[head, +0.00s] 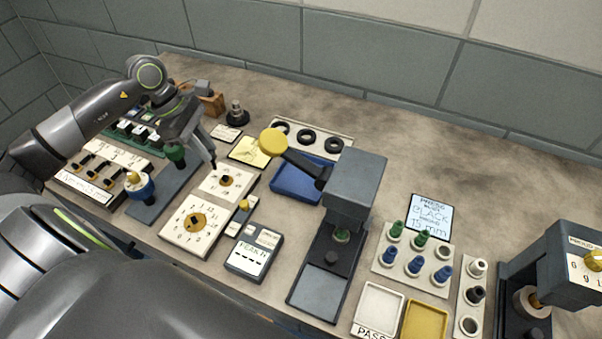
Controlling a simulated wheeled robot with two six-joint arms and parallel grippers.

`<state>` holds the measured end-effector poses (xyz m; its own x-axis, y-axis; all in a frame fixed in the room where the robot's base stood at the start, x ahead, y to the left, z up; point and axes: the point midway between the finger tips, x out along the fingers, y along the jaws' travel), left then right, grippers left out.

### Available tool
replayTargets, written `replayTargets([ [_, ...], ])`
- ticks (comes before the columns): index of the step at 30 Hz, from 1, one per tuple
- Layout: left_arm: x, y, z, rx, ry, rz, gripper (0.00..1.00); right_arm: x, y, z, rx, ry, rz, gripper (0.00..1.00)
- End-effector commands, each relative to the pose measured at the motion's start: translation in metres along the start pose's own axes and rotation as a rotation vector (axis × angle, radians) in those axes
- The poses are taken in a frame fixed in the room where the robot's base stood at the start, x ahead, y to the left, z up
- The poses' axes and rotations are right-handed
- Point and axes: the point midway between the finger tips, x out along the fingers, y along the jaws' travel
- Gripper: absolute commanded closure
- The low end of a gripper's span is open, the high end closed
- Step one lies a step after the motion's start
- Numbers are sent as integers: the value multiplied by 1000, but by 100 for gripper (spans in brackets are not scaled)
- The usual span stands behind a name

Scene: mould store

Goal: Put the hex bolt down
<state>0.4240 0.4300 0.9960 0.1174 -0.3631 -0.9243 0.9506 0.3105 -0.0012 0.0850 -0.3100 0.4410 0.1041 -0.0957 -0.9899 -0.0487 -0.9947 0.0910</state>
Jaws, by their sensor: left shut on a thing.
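My left gripper (197,155) reaches in from the left over the bench, its fingers pointing down beside a green knob (175,153). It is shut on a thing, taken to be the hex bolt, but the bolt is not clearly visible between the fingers. The green knob stands on a blue-grey plate (148,212) with a blue-collared, yellow-topped knob (138,186). I cannot tell whether the gripper touches the green knob. My right gripper is not in view.
Dial panels (190,246) lie just right of the plate. A blue tray (294,186) and a press (355,188) with a yellow-ended lever stand mid-bench. A rack (388,262) of green and blue pegs is at the right. The back of the bench is mostly clear.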

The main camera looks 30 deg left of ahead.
Motion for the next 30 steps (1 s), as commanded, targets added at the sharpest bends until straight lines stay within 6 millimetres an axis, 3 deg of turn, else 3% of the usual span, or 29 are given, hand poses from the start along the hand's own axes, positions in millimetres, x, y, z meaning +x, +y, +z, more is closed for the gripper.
replayTargets([
  [7, 13, 1, 43, 3, -10, 2, 100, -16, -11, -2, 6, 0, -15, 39],
  [24, 48, 1, 127, 0, -7, 3, 100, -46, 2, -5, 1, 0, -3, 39],
  [30, 57, 2, 145, -2, -3, 3, 100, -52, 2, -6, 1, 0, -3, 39],
])
